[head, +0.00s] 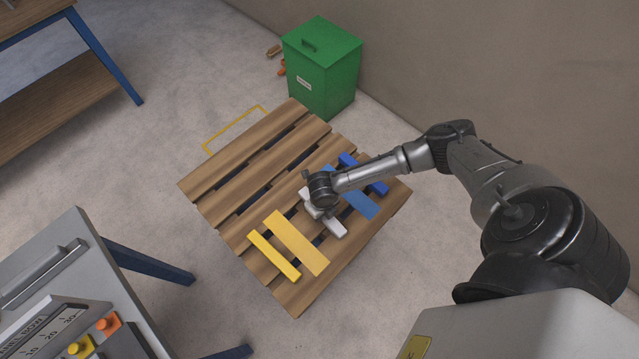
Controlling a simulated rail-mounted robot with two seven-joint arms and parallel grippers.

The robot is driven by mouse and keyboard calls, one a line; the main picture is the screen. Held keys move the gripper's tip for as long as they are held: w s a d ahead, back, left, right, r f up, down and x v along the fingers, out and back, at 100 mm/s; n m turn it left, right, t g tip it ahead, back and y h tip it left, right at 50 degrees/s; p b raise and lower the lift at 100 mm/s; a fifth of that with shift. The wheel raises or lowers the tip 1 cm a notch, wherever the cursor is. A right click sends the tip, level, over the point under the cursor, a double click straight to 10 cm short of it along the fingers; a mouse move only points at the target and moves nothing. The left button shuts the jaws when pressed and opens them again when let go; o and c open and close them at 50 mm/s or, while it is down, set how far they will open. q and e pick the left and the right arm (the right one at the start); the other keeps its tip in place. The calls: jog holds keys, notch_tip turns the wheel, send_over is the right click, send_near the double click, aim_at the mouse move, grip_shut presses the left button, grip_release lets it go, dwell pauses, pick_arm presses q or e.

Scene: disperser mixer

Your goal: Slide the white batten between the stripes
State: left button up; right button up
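The white batten (334,227) lies on the wooden pallet (235,181), partly hidden under my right gripper. It lies between a flat pale-yellow stripe (296,242) on its left and a flat light-blue stripe (359,203) on its right, roughly parallel to both. A yellow batten (273,255) lies left of the yellow stripe. A dark-blue batten (378,187) lies right of the blue stripe. My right gripper (316,211) is right over the white batten's middle; the wrist hides its fingers, so I cannot tell whether it grips. My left gripper is not in view.
A green lidded bin (320,75) stands behind the pallet near the wall. A yellow floor outline (233,129) shows at the pallet's far left edge. A workbench (60,85) stands at upper left, a grey control panel (50,325) at lower left. The pallet's left slats are bare.

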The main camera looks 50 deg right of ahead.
jog(key=shift+s, duration=0.2)
jog(key=o, duration=1.1)
jog(key=shift+r, duration=0.3)
notch_tip(320, 180, up, 13)
jog(key=p, duration=0.4)
jog(key=shift+r, duration=0.1)
